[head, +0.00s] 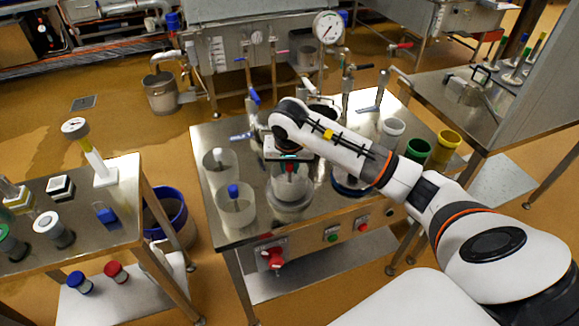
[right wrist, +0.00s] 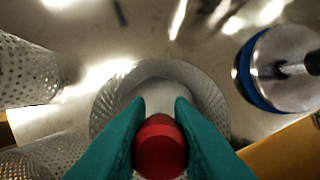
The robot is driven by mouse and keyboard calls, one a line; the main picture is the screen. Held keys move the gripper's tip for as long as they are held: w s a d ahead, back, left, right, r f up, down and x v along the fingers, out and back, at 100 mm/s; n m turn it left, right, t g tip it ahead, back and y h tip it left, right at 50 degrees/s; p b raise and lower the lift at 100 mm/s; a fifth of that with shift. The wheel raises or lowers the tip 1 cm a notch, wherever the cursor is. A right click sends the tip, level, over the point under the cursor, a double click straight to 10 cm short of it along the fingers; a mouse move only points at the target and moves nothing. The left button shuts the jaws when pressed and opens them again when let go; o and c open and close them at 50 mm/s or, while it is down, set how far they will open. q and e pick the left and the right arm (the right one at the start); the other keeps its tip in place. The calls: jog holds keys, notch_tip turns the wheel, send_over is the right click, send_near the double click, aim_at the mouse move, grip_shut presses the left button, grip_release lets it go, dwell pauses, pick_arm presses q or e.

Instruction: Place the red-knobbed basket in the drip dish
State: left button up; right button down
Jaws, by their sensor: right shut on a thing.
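The red-knobbed basket (head: 291,186) is a pale perforated cup with a red knob (right wrist: 160,147) on top. It is upright on or just above the steel table. A wider pale rim, which looks like the drip dish (head: 289,207), shows around its lower part; I cannot tell whether the basket rests in it. My right gripper (head: 291,159) is directly above the basket. In the right wrist view its green fingers (right wrist: 160,125) are shut on the red knob, with the perforated wall below. My left gripper is not in view.
A blue-knobbed basket (head: 235,207) and another perforated cup (head: 220,164) stand to the left. A blue-rimmed metal disc (right wrist: 285,68) lies to the right. White (head: 393,130), green (head: 417,151) and yellow (head: 446,145) containers line the right end. The front-left table corner is clear.

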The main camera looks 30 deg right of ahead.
jog(key=shift+d+f, duration=0.1)
jog(key=shift+f, duration=0.4)
jog(key=shift+f, duration=0.2)
jog(key=c, duration=1.3)
grip_release()
jog(key=shift+r, duration=0.45)
jog(key=b+v, duration=0.1)
jog(key=v, duration=1)
jog(key=shift+r, duration=0.25)
